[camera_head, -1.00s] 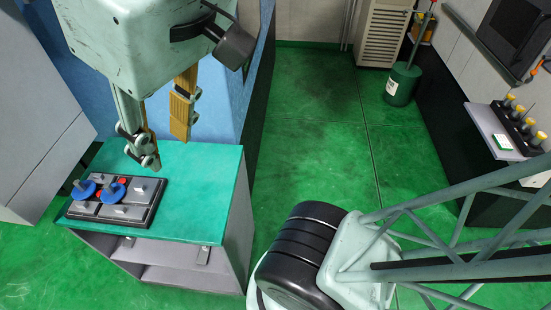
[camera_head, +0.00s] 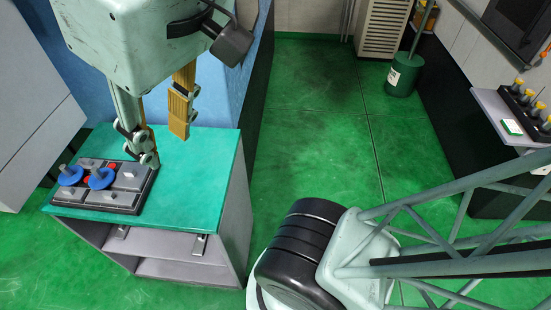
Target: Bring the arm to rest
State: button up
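My gripper (camera_head: 165,147) hangs at the upper left from a large pale green body. Its two fingers, with brown inner pads, are apart with nothing between them. In this view the fingers overlap the teal top of a grey cabinet (camera_head: 200,165); their height above it is hard to judge. My arm's lattice link and black joint fill the lower right.
A dark tray (camera_head: 125,201) with grey blocks and blue discs (camera_head: 101,179) lies left of the fingers on the cabinet. A green bin (camera_head: 402,78) stands at the back. A right-hand shelf (camera_head: 499,112) holds several yellow-topped items. The green floor between is clear.

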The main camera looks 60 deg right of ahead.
notch_tip(320, 180, down, 7)
jog(key=b, duration=0.5)
jog(key=shift+s+b, duration=0.2)
jog(key=shift+b, duration=0.2)
dwell(0.8)
